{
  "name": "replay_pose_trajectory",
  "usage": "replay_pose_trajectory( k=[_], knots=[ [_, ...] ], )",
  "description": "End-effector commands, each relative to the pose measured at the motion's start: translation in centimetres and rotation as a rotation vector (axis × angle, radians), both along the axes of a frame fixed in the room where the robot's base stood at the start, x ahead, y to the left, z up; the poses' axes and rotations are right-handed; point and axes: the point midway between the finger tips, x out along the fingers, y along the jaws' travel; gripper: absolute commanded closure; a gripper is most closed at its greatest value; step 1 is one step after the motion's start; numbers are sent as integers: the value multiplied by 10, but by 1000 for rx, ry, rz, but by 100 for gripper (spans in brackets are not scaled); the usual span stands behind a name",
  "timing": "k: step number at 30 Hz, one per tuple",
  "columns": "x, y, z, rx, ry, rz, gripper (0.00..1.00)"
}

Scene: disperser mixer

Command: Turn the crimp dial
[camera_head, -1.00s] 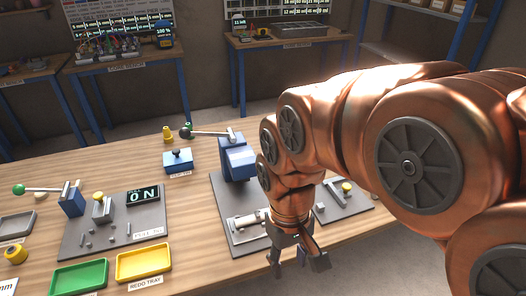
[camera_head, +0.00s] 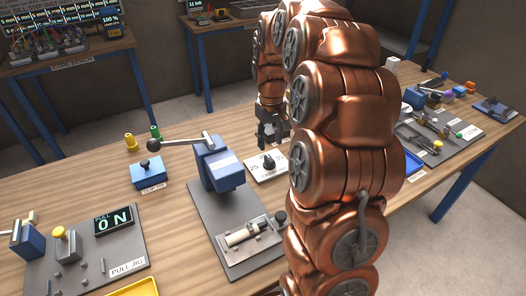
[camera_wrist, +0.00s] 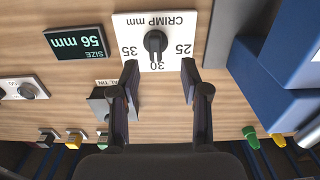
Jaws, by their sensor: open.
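The crimp dial is a black knob (camera_wrist: 155,42) on a white plate (camera_wrist: 178,57) marked CRIMP mm with 25, 30 and 35, upside down in the wrist view. The knob's narrow end points at or near 30. In the head view, the dial (camera_head: 268,162) lies on the bench right of the blue press. My gripper (camera_head: 272,138) hangs above and behind it in that view. In the wrist view, my gripper (camera_wrist: 160,82) is open and empty, its two fingers apart. The knob appears between and beyond the tips, not visibly touched.
A SIZE display (camera_wrist: 78,43) reading 56 mm sits beside the dial. The blue press (camera_head: 218,165) with a lever stands close by. A blue box (camera_head: 147,173) and a pull jig (camera_head: 85,258) are further left. Tools lie on a grey board (camera_head: 440,135) at right.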

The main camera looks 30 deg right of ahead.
Motion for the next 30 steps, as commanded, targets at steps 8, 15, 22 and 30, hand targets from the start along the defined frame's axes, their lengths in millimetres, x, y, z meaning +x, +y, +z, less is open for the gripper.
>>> replay_pose_trajectory(
  k=[8,15,22,30],
  knots=[
    [9,-6,-14,-2,0,6,54],
    [9,-3,-46,-2,0,10,54],
    [9,-4,-74,-2,1,8,54],
    [9,-5,-83,-2,-2,6,54]
  ],
)
